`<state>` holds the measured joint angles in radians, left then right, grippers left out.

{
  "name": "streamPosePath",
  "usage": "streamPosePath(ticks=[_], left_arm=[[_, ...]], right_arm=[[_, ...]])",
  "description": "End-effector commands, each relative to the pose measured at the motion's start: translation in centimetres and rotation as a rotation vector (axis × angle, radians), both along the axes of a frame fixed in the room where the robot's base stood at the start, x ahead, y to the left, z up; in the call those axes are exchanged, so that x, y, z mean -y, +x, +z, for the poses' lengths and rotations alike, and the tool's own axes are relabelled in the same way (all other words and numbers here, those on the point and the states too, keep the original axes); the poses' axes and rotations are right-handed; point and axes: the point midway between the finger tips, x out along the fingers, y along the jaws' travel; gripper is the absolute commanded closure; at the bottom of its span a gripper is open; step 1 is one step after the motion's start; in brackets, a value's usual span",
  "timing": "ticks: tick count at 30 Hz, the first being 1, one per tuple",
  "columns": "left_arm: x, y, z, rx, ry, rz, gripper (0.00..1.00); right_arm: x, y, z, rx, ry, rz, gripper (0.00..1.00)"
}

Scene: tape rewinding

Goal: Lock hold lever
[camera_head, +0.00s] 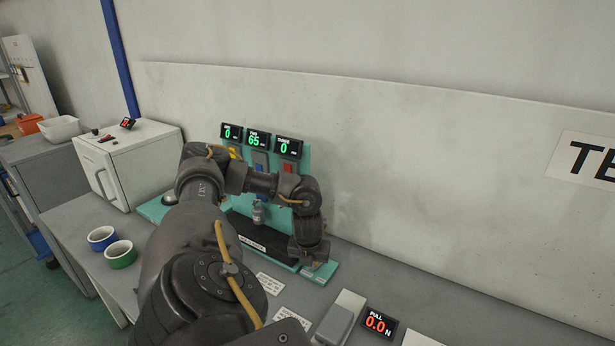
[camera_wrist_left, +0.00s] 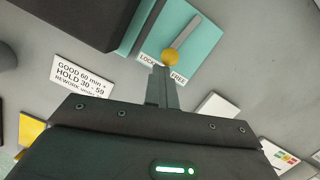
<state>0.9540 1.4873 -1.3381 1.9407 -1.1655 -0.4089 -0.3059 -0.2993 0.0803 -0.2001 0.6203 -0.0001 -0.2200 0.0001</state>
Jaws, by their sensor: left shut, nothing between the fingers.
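The hold lever is a thin grey rod with a yellow-orange knob (camera_wrist_left: 169,57), on a teal plate (camera_wrist_left: 198,42) in the left wrist view. A white label on the plate reads LOCK and FREE, and the knob sits between the two words. My left gripper (camera_wrist_left: 161,72) is shut and empty, its tips right beside the knob; whether they touch it I cannot tell. In the head view my left gripper (camera_head: 314,266) points down over the right end of the teal fixture (camera_head: 282,256), and the lever is hidden behind it. My right gripper is not in view.
Digital displays (camera_head: 258,139) stand at the fixture's back, the middle one reading 65. A blue cup (camera_head: 102,238) and a green cup (camera_head: 120,254) stand at left. A PULL display (camera_head: 377,322) reads 0.0 N. A label card (camera_wrist_left: 82,80) lies beside the fixture.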

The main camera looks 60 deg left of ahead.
Motion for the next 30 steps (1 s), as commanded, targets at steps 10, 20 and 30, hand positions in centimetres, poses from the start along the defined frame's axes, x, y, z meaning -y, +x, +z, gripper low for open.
streamPosePath(ticks=[10,20,30], left_arm=[[0.1,1.4,0.5,0.031,0.005,0.005,1.00],[2.6,0.2,1.0,0.018,0.001,-0.005,1.00],[5.5,-1.4,6.1,0.012,-0.001,-0.012,1.00]], right_arm=[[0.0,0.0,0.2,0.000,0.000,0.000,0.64],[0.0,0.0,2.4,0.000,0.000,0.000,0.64],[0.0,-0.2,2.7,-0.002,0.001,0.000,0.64]])
